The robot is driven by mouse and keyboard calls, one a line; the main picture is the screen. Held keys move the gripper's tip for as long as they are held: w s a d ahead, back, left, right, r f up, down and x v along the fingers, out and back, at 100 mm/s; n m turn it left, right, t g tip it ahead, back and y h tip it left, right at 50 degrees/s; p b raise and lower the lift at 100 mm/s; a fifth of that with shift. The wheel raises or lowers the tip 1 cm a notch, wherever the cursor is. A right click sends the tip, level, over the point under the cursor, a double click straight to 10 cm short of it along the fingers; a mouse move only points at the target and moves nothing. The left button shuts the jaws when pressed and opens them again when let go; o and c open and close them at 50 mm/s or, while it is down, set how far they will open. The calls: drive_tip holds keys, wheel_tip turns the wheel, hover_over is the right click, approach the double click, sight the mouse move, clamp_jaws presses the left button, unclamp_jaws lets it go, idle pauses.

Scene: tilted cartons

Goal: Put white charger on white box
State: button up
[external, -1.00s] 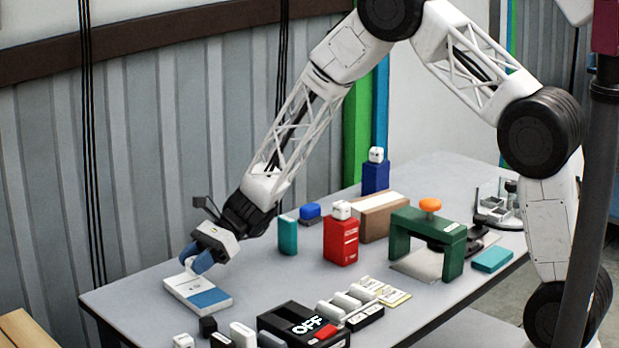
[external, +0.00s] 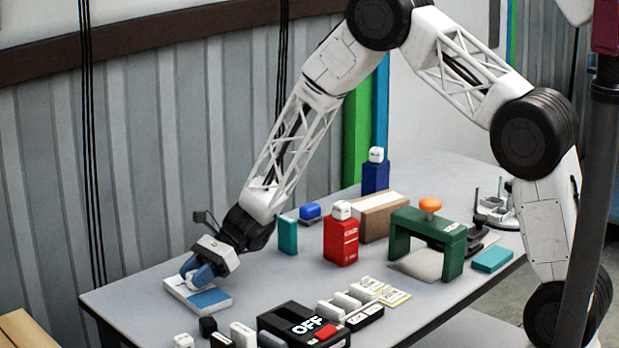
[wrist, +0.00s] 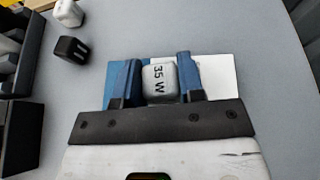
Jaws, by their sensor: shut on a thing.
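The white charger (wrist: 160,84), marked "35 W", is held between the two blue fingers of my gripper (wrist: 160,80). A flat white and blue box (external: 211,300) lies at the left end of the table. My gripper (external: 190,277) is down over this box in the external view, with the charger mostly hidden by the fingers. In the wrist view the box's white part (wrist: 220,70) shows behind and to the right of the charger. Whether the charger touches the box I cannot tell.
A small white charger (external: 183,341) and a black cube (external: 208,326) stand near the front edge. A black "OFF" box (external: 303,325) is to their right. A teal block (external: 288,236) and a red box (external: 341,240) stand farther back.

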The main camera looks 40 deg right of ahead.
drive_tip(key=shift+f, duration=0.1)
drive_tip(key=o, duration=0.9)
drive_tip(key=shift+d+r, duration=0.1)
drive_tip(key=shift+r, duration=0.1)
drive_tip(key=v, duration=1.1)
drive_tip(key=shift+d+r, duration=0.1)
drive_tip(key=shift+d, duration=0.3)
